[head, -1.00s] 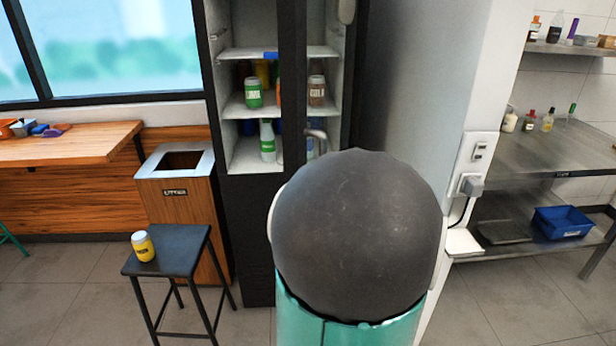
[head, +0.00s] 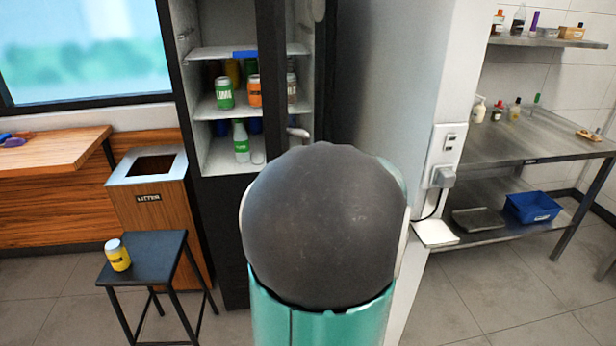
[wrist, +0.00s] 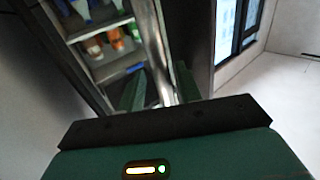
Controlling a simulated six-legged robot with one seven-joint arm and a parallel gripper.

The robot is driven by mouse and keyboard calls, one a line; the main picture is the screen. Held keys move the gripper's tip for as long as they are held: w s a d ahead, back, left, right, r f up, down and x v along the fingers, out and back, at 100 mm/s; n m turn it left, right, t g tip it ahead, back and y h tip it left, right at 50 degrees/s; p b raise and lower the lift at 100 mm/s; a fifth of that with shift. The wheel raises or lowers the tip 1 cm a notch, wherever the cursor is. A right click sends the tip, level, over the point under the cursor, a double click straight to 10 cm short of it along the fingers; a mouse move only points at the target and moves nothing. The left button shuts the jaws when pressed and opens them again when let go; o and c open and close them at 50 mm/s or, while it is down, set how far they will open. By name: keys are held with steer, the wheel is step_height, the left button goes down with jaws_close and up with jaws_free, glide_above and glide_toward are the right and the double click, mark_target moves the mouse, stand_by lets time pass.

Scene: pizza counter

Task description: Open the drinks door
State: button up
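The drinks cabinet (head: 180,150) is tall and dark-framed, with shelves of bottles and jars. Its dark door edge (head: 271,95) stands in front of the shelves, with the left part of the shelves in plain view; the door appears partly open.
A black stool (head: 150,255) with a yellow jar (head: 117,255) stands left, beside a wooden litter bin (head: 160,215). A white wall with a socket box (head: 447,150) is close on the right. Beyond it is a steel table (head: 540,140) with a blue tray (head: 532,207).

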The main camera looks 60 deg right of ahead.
steer(key=v, duration=1.4)
